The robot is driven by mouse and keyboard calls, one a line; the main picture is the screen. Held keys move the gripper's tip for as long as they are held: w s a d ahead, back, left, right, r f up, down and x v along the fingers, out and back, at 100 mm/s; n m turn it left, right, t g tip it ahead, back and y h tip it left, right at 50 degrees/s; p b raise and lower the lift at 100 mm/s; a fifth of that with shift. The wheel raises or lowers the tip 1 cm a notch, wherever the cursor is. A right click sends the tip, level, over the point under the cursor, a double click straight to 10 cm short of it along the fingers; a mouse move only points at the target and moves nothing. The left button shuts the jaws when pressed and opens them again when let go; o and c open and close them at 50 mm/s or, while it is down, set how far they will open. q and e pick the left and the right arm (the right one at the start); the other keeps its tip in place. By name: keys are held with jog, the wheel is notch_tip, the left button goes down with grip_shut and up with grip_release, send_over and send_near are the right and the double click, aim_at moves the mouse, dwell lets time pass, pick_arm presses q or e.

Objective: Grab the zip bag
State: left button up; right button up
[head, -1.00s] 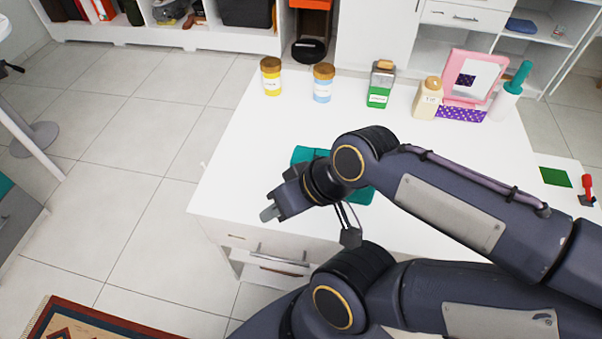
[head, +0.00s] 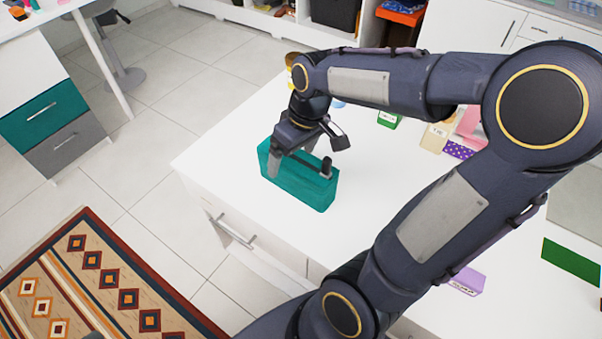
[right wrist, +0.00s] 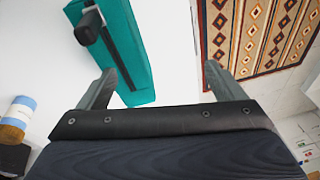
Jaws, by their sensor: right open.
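The teal zip bag (head: 300,184) stands on the white table near its front left corner. A dark strip runs along its top, with a black knob-like piece at one end. My right gripper (head: 292,158) is open, with its fingers pointing down at the top of the bag. In the right wrist view the bag (right wrist: 128,45) lies at upper left, and its edge reaches partly between the spread fingers (right wrist: 160,78). One finger overlaps the bag in that view; I cannot tell whether it touches. My left gripper is not in view.
The white table (head: 225,160) has jars and bottles along its far side, partly hidden by my arm. A patterned rug (head: 105,285) covers the floor at lower left.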

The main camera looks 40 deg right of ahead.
aim_at(296, 165)
jog(key=w+d+f, duration=0.1)
jog(key=w, duration=0.1)
jog(key=w+d+f+n+g+h, duration=0.1)
jog(key=f, duration=0.1)
jog(key=w+d+f+g, duration=0.1)
jog(key=w+d, duration=0.1)
jog(key=shift+w+f+n+h, duration=0.3)
jog(key=shift+f, duration=0.1)
jog(key=f, duration=0.7)
jog(key=shift+s+d+f, duration=0.25)
jog(key=shift+d+f, duration=0.05)
jog(key=shift+d, duration=0.05)
jog(key=c, duration=1.2)
jog(key=shift+o, duration=0.2)
jog(key=shift+r, duration=0.1)
